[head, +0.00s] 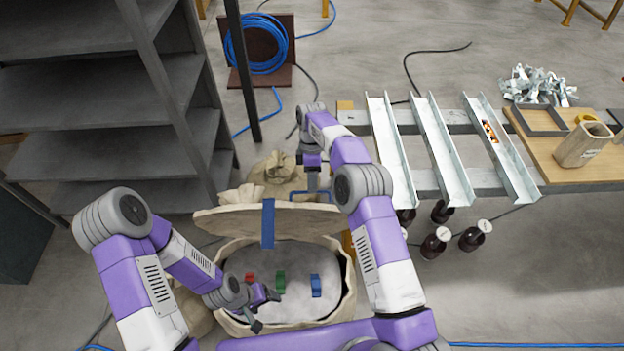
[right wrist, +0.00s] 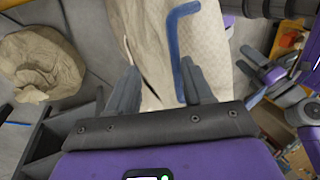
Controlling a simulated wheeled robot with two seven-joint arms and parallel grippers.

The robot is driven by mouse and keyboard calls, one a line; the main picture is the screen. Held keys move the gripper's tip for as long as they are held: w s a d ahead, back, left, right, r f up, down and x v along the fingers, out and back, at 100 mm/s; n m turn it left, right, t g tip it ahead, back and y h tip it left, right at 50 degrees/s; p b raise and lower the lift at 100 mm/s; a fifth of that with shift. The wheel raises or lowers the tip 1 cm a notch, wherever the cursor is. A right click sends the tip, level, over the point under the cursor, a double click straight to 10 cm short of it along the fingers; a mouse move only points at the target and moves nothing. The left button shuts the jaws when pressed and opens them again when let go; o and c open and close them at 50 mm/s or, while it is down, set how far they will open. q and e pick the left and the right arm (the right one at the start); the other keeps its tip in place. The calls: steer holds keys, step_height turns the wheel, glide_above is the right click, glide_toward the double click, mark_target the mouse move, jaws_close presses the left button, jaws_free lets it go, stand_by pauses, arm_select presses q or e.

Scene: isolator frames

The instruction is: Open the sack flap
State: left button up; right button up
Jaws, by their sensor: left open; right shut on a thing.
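The beige sack (head: 348,300) stands in front of me with its mouth open, showing a pale grey fill (head: 300,255). Its flap (head: 225,220) is raised at the far side, with a blue strap (head: 268,225) hanging down over the fill. My right gripper (head: 312,190) is behind the flap's far edge, its fingertips largely hidden in the head view. In the right wrist view my right gripper (right wrist: 160,88) has pale flap cloth (right wrist: 152,50) between its fingers, beside a blue strip (right wrist: 178,45). My left gripper (head: 266,308) is open, low over the front left of the fill.
A red piece (head: 250,277), a green piece (head: 280,282) and a blue piece (head: 316,286) sit on the fill. Dark shelving (head: 100,110) stands left. A bench with metal channels (head: 440,150) stands right, with brown bottles (head: 470,238) below. Another sack (head: 275,170) lies behind.

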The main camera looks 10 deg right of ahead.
step_height(320, 180, up, 10)
steer(key=p, duration=0.1)
stand_by(0.4)
